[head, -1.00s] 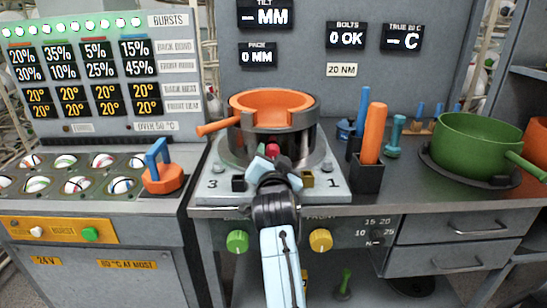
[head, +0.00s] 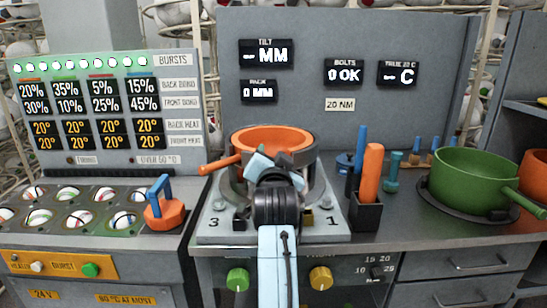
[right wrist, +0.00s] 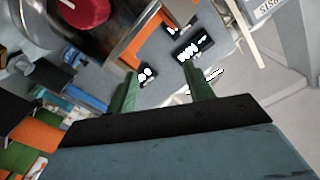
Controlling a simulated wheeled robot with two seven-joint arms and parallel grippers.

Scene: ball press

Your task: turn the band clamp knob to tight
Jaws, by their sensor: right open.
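The band clamp knob is red (right wrist: 85,12) and shows at the top left of the right wrist view, cut off by the frame edge. In the head view it is hidden behind my right gripper (head: 276,164). The grey ring of the press (head: 318,182) stands on a pale base plate, with an orange bowl-like part (head: 262,137) in its top. My right gripper is in front of the ring. In the right wrist view its two green fingers (right wrist: 163,92) stand apart with nothing between them, and the knob lies beyond and left of them. My left gripper is not in view.
A black holder (head: 366,214) with an orange-handled tool (head: 371,172) stands right of the press. A green pot (head: 465,175) is farther right. An orange block with a blue handle (head: 164,208) sits left. An orange handle (head: 218,164) sticks out left of the ring.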

